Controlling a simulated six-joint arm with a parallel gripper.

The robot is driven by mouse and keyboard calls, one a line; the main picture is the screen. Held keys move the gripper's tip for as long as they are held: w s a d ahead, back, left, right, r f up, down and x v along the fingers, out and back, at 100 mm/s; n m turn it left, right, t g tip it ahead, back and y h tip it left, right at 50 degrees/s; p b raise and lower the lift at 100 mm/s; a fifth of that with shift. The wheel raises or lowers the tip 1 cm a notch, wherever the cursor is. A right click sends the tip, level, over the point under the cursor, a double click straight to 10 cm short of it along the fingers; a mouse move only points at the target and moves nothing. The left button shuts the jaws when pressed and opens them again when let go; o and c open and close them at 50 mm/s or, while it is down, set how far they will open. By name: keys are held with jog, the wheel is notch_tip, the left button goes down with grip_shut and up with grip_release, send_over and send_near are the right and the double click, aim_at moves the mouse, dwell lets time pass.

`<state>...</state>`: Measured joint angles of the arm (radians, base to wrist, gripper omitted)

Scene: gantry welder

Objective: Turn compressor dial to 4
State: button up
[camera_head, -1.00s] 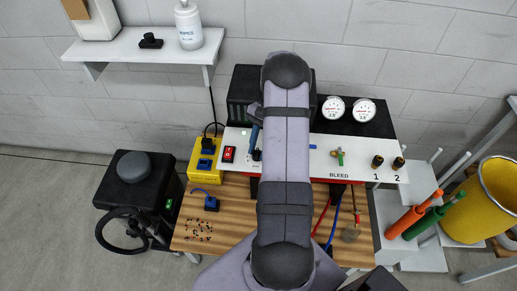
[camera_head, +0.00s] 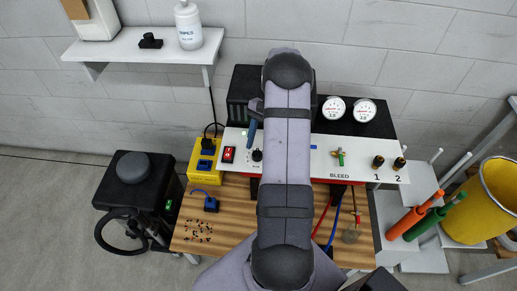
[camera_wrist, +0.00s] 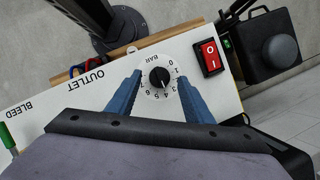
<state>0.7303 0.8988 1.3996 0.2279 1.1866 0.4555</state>
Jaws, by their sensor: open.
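The compressor dial (camera_wrist: 160,77) is a round black knob on a white scale marked BAR, with numbers around it. It sits on the white panel (camera_wrist: 60,115). I cannot clearly read which number its pointer faces. In the head view the dial (camera_head: 257,155) shows just right of the red switch, beside my arm. My gripper (camera_wrist: 160,80) is open, with one blue finger on each side of the dial in the wrist view and nothing between them visibly gripped. In the head view one blue finger (camera_head: 251,134) shows above the dial, apart from it; the other is hidden by my arm.
A red rocker switch (camera_head: 228,154) is close to the dial. A green valve handle (camera_head: 340,157) and brass outlets (camera_head: 378,161) are farther right on the panel. Two gauges (camera_head: 334,108) stand behind it. Hoses and a wooden bench (camera_head: 228,215) lie below.

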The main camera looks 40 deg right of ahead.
jog(key=shift+b+v, duration=0.8)
jog(key=shift+v, duration=2.15)
jog(key=a+r+n+h, duration=0.2)
jog(key=a+n, duration=0.2)
jog(key=a, duration=0.6)
jog(key=s+a+n+t+h, duration=0.1)
jog(key=s+a+n+h, duration=0.1)
jog(key=s+a+n, duration=0.9)
jog(key=shift+s+a, duration=1.35)
jog(key=shift+a, duration=1.4)
